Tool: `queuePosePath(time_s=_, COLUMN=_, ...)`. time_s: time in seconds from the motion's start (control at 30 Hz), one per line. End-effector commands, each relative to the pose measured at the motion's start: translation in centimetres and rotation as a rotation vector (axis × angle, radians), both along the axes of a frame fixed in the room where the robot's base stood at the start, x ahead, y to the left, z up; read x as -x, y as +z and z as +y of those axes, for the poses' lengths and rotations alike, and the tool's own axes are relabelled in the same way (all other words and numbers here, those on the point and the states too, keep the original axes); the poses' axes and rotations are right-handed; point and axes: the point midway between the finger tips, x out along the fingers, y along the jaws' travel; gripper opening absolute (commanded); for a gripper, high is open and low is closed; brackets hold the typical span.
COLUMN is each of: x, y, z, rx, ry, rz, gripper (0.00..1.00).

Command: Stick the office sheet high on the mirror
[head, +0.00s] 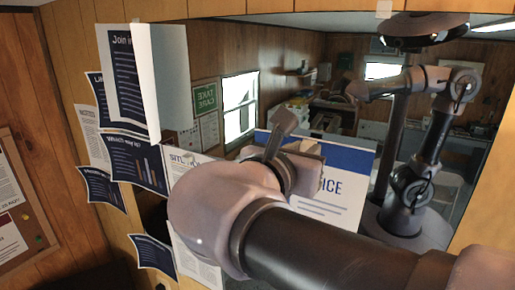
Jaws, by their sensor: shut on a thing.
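The office sheet (345,212) is white with a blue band across its top and large dark letters, of which "ICE" shows. It stands upright in front of the lower middle of the mirror (265,48). My gripper (303,165) is shut on the sheet's left part; the gripper and wrist hide that side and the start of the word. I cannot tell whether the sheet touches the glass. The upper part of the mirror above the sheet is bare and reflects the room and my arm.
Several posters and papers, among them a dark "Join" poster (122,65) and a "Which" poster (134,160), hang at the mirror's left edge. The "Join" poster's edge stands out beside a white panel (171,75). A notice board (22,205) is on the left wall.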

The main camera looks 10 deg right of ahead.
Motion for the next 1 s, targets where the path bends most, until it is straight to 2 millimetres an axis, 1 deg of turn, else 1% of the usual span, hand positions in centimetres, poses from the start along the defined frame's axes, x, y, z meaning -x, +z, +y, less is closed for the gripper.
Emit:
queuePosePath(time_s=0.47, x=-0.02, y=0.02, z=-0.01, rx=0.000, ry=0.000, rz=0.000, gripper=0.00)
queuePosePath(time_s=1.0, x=-0.53, y=0.02, z=-0.37, rx=0.001, ry=0.000, rz=0.001, gripper=0.00)
